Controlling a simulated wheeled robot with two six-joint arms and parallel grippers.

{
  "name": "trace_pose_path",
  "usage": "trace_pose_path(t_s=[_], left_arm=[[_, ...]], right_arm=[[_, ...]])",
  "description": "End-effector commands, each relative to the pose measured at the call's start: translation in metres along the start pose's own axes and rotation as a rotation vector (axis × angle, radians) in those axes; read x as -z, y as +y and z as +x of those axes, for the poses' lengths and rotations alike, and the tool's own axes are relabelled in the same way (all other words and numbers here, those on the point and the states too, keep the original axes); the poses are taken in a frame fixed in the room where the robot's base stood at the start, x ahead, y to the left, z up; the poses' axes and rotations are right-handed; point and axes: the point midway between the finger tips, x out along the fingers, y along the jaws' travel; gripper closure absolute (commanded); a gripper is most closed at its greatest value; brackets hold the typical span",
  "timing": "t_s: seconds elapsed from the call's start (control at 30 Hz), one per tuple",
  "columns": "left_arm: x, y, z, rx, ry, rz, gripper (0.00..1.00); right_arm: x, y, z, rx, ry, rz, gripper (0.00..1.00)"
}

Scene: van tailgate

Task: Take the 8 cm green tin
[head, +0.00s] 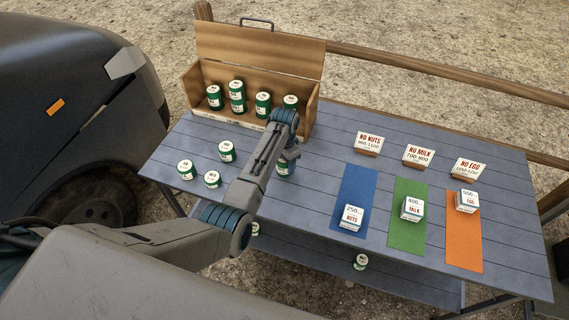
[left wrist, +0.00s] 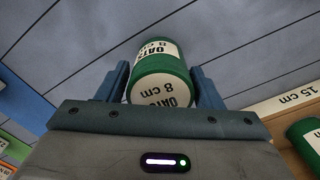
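A green tin with a white label reading "OATS 8 cm" (left wrist: 160,78) is between the two fingers of my left gripper (left wrist: 160,85). The fingers lie close along both its sides; whether they press on it I cannot tell. In the head view the left gripper (head: 285,160) points down over the table in front of the wooden box, and part of the tin (head: 283,169) shows below it. The tin seems to be at the table top; any gap beneath is hidden. My right gripper is not in view.
An open wooden box (head: 262,50) holds several green tins (head: 237,95). Three tins (head: 212,179) stand left on the slatted table (head: 320,130). Right are blue, green and orange mats with labelled blocks (head: 412,208) and signs (head: 418,155). Two tins (head: 361,262) show lower down. A van (head: 70,90) stands left.

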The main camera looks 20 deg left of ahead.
Motion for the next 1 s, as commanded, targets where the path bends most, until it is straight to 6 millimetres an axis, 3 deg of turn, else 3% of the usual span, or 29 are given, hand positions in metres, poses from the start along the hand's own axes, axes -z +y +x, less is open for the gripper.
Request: trace_pose_path(t_s=[0.03, 0.17, 0.57, 0.77, 1.0], left_arm=[[0.0, 0.0, 0.0, 0.0, 0.0, 0.0, 0.5], [0.0, 0.0, 0.0, 0.0, 0.0, 0.0, 0.74], [0.0, 0.0, -0.005, 0.0, 0.001, 0.0, 0.74], [0.002, -0.001, -0.03, 0.003, 0.005, 0.0, 0.74], [-0.045, 0.015, -0.037, 0.002, 0.001, -0.001, 0.74]], right_arm=[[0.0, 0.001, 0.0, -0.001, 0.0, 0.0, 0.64], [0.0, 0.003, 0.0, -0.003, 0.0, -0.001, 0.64], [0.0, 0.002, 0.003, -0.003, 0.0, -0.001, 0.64], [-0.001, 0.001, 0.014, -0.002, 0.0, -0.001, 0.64], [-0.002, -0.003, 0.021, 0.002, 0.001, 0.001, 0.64]])
